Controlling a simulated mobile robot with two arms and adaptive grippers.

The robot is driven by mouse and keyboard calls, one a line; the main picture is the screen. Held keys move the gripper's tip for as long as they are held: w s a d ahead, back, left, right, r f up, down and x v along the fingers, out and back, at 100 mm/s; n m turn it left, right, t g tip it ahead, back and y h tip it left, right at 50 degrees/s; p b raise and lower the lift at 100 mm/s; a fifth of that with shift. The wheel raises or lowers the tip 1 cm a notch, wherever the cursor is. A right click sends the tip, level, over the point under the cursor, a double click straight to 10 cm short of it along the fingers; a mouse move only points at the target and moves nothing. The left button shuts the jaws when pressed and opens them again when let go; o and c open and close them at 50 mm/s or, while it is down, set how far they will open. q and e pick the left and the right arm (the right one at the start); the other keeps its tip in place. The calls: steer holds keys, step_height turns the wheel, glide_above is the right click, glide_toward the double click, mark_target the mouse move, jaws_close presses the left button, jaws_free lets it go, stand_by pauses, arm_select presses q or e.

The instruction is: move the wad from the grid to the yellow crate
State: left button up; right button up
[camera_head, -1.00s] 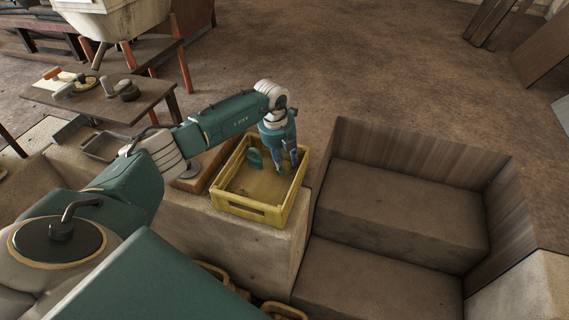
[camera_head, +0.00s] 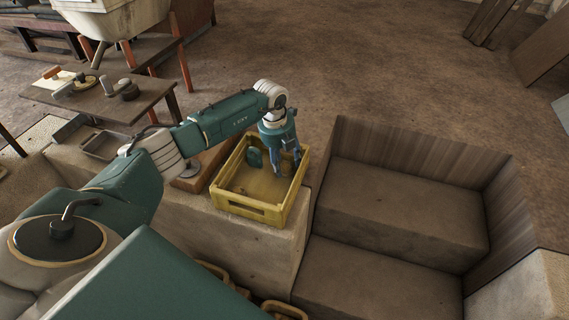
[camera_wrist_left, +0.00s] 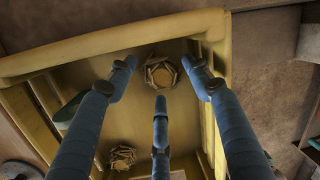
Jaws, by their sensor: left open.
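The yellow crate (camera_head: 247,208) stands on a pale stone block. My left gripper (camera_head: 287,170) reaches down into its right-hand side, with its fingers spread open. In the left wrist view, a pale crumpled wad (camera_wrist_left: 160,73) lies in the crate (camera_wrist_left: 60,54) between and below the fingertips, with no finger visibly closed on it. A second similar wad (camera_wrist_left: 122,157) shows lower left in that view. The wads are too small or hidden to make out in the head view. I cannot identify the grid. My right gripper is not in view.
A teal object (camera_head: 254,158) stands inside the crate by its far left wall. A brown stepped recess (camera_head: 400,215) lies right of the block. A small table (camera_head: 110,100) with parts stands at the back left. Floor beyond the crate is clear.

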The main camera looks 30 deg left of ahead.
arm_select(q)
step_height(320, 180, up, 11)
steer(key=s+b, duration=0.1)
steer(key=s, duration=0.1)
steer(key=shift+a, duration=0.3)
